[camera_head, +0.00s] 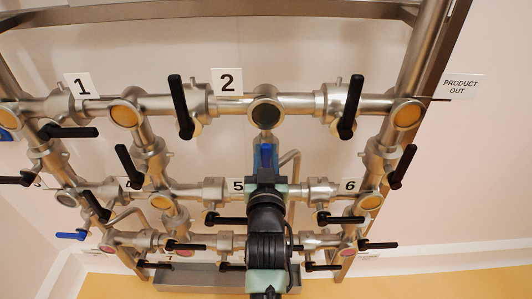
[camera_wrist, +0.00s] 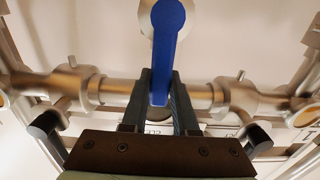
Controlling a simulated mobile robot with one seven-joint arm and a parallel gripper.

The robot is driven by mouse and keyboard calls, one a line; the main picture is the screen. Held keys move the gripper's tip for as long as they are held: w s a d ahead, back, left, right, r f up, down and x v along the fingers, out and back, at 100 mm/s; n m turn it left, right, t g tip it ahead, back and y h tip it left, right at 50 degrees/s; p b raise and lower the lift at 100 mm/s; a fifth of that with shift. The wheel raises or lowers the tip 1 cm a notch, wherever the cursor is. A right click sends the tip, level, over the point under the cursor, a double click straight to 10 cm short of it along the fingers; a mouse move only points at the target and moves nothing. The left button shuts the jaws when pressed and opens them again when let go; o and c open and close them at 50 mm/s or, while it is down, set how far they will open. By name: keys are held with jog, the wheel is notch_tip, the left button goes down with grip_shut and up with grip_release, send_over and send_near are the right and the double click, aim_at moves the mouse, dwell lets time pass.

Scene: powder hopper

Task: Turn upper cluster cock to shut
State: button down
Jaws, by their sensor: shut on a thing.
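The blue cock handle (camera_head: 266,154) sits below the round dark sight glass (camera_head: 265,113) at the middle of the top pipe row. In the head view it lies in line with the short vertical pipe there. In the wrist view the blue handle (camera_wrist: 166,48) runs from its rounded pivot end at the top down between my fingers. My gripper (camera_head: 266,170) is shut on the handle's lower end; its dark fingers (camera_wrist: 160,85) stand on either side of it. My gripper and arm hide the pipework behind.
Black lever handles (camera_head: 181,106) (camera_head: 351,106) flank the cock on the top pipe row, with more black levers around the lower rows. Another blue handle (camera_head: 72,236) is at lower left. Number plates 2 (camera_head: 227,81) and 6 (camera_head: 350,186) mark pipes. Steel frame posts (camera_head: 425,45) border the rack.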

jog(key=shift+d, duration=0.1)
dwell(0.3)
jog(key=d+f+m+b, duration=0.6)
jog(key=f+m, duration=0.2)
jog(key=m, duration=1.1)
jog(key=shift+d, duration=0.25)
jog(key=shift+s+f, duration=0.15)
jog(key=shift+f, duration=0.05)
dwell(0.4)
jog(key=c, duration=0.8)
grip_release()
jog(key=shift+o, duration=0.6)
jog(key=shift+r, duration=0.1)
jog(key=shift+r, duration=0.2)
